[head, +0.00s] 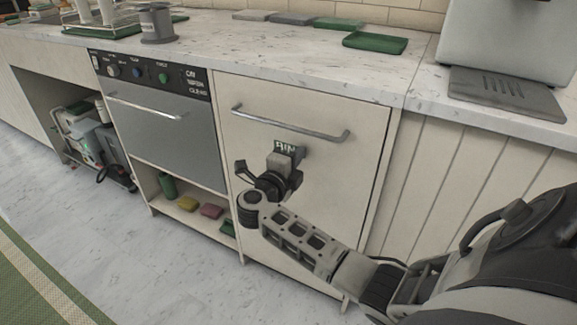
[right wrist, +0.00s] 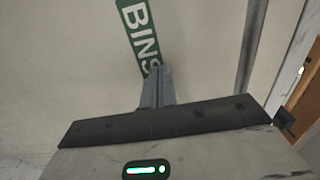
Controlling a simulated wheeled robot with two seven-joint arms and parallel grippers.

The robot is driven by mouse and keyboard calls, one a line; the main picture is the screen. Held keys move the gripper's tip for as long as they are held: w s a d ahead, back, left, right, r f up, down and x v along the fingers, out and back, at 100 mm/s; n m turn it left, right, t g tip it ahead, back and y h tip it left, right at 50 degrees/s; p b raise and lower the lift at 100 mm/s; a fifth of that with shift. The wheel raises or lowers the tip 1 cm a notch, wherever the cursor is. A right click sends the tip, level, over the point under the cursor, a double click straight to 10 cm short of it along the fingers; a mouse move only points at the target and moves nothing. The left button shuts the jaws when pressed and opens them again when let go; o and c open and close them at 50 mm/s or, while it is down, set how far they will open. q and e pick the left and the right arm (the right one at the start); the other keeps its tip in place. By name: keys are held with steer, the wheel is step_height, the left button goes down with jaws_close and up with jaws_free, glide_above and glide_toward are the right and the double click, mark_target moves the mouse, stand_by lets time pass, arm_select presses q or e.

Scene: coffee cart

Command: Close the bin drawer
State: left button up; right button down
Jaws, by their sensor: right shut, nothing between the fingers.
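The bin drawer (head: 330,190) has a cream front with a metal bar handle (head: 290,123) near its top. Its front looks flush or nearly flush with the cabinet, with a thin dark gap along its right edge. A green BINS label (right wrist: 140,35) is on the front. My right gripper (head: 287,155) is shut and empty in front of the label, below the handle, and partly covers the label in the head view. In the right wrist view the closed fingers (right wrist: 157,88) point at the front beside the label; I cannot tell whether they touch it. My left gripper is not in view.
The marble counter (head: 270,50) runs above, with green trays (head: 375,42) on it. An oven-like unit (head: 155,125) with a handle is left of the drawer, above an open shelf with sponges (head: 211,211). The grey floor (head: 120,260) in front is clear.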

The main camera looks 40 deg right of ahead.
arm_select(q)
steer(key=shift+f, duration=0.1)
arm_select(e)
steer(key=shift+d+r, duration=0.1)
steer(key=shift+d, duration=0.3)
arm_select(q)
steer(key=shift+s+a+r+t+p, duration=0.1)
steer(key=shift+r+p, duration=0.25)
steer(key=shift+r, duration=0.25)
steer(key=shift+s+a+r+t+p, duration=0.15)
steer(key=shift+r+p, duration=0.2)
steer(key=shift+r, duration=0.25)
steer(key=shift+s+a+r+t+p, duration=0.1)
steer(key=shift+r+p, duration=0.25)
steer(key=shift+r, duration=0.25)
arm_select(e)
steer(key=v, duration=1.4)
steer(key=shift+a, duration=0.45)
